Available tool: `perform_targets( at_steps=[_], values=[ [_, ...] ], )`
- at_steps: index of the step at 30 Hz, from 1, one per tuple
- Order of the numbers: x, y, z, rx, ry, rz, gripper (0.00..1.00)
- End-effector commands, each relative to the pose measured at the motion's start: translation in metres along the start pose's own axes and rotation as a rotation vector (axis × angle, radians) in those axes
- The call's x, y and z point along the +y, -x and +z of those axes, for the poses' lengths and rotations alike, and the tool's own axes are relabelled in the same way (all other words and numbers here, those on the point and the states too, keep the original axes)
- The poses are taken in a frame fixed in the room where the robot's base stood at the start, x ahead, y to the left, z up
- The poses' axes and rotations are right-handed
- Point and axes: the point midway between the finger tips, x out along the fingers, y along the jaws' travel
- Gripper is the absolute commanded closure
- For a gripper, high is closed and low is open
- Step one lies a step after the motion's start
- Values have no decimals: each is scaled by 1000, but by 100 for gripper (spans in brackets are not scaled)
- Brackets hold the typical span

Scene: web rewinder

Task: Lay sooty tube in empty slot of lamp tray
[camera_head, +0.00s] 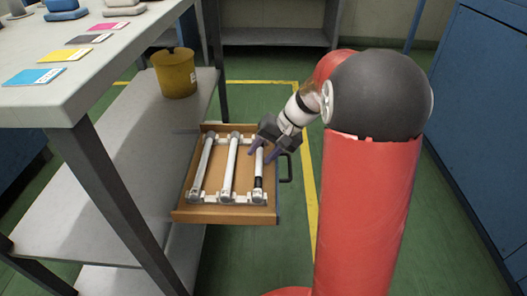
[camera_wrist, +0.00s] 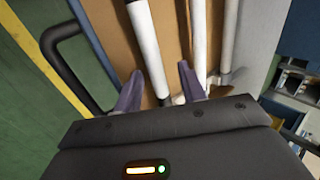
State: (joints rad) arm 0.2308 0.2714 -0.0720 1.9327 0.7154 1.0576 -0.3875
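The lamp tray (camera_head: 225,213) is a shallow wooden drawer pulled out below the table, with white end holders. Three white tubes lie lengthwise in it. The right one, the sooty tube (camera_head: 259,167), has a dark band near its near end, and that end appears to rest in the right holder; its far end is hidden by my gripper. My gripper (camera_head: 264,152) is over the far part of this tube, fingers apart. In the wrist view the tube (camera_wrist: 147,45) lies between the open fingertips (camera_wrist: 160,75), with gaps on both sides.
The middle tube (camera_head: 229,168) and left tube (camera_head: 202,166) lie close beside. A black drawer handle (camera_head: 288,168) sticks out at the right. A grey table (camera_head: 90,80) with colour cards and a yellow bucket (camera_head: 175,74) on the shelf stand left. Green floor is free right of the tray.

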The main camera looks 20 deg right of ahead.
Motion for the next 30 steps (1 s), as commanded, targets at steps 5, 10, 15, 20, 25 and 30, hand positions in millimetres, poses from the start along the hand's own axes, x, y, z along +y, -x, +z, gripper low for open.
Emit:
perform_targets(
  at_steps=[5, 10, 15, 20, 25, 30],
  values=[
    [2, 0, 0, 0, -2, 2, 57],
    [1, 12, -1, 3, -2, 2, 57],
    [0, 42, -1, 5, -2, 2, 57],
    [0, 66, -1, 3, -1, 1, 57],
    [0, 77, 0, 1, 0, 1, 57],
    [0, 78, 0, 0, 0, 1, 57]
  ],
)
